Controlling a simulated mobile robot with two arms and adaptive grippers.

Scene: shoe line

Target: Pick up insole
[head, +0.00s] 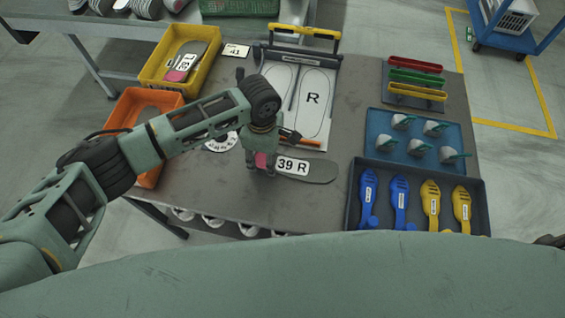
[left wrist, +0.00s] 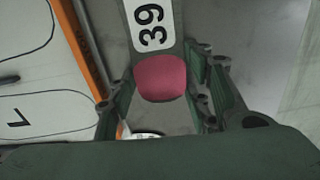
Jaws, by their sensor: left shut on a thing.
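A grey insole (head: 318,171) with a white "39 R" label and a pink heel patch is at the front middle of the table, its toe end pointing right. My left gripper (head: 262,169) is shut on its heel end. In the left wrist view my left gripper's (left wrist: 165,95) fingers stand on both sides of the insole's pink heel patch (left wrist: 160,78). I cannot tell whether the insole touches the table. My right gripper is not in view.
A template board (head: 313,103) with foot outlines lies behind the insole. An orange bin (head: 128,113) and a yellow bin (head: 207,29) holding another insole stand left. A blue tray (head: 452,128) and a dark tray (head: 352,196) with several shoe forms stand right.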

